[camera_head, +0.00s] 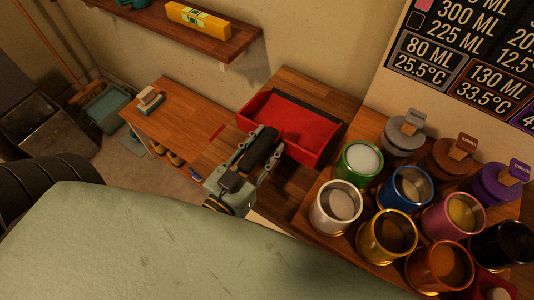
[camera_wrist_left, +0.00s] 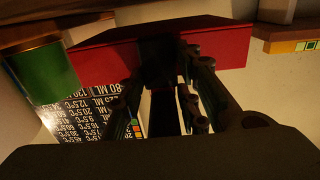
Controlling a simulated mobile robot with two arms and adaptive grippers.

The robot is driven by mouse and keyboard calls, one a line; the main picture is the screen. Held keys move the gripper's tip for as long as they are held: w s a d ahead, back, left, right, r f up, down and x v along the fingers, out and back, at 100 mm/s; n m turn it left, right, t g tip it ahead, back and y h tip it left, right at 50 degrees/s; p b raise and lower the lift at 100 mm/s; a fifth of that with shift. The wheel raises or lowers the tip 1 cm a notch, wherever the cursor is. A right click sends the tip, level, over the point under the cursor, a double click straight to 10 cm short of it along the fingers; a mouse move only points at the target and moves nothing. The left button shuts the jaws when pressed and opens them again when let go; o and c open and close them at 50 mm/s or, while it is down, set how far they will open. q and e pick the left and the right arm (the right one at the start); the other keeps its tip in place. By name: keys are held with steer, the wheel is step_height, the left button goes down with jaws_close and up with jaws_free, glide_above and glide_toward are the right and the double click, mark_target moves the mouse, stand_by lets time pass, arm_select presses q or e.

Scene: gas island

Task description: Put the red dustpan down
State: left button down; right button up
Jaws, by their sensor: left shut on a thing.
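The red dustpan (camera_head: 298,130) has a wide red tray with a black back edge. It is over the wooden counter (camera_head: 283,196) in the middle of the head view; I cannot tell whether it touches the wood. My left gripper (camera_head: 262,150) is at the dustpan's near left side, shut on its dark handle. In the left wrist view the red dustpan (camera_wrist_left: 224,42) spans the top, beyond the fingers (camera_wrist_left: 168,108). The fingers hide part of the handle. My right gripper is not in view.
Several coloured cups, including a green-rimmed one (camera_head: 359,162), crowd the counter just right of the dustpan. A lower wooden bench (camera_head: 178,118) with a sponge (camera_head: 149,97) is at left. A wall shelf (camera_head: 200,36) holds a yellow box (camera_head: 200,18). A dark bin (camera_head: 45,125) stands far left.

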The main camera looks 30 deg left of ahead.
mark_target(266, 157)
arm_select(q)
steer(key=shift+f, duration=1.75)
steer(key=c, duration=1.3)
jaws_free()
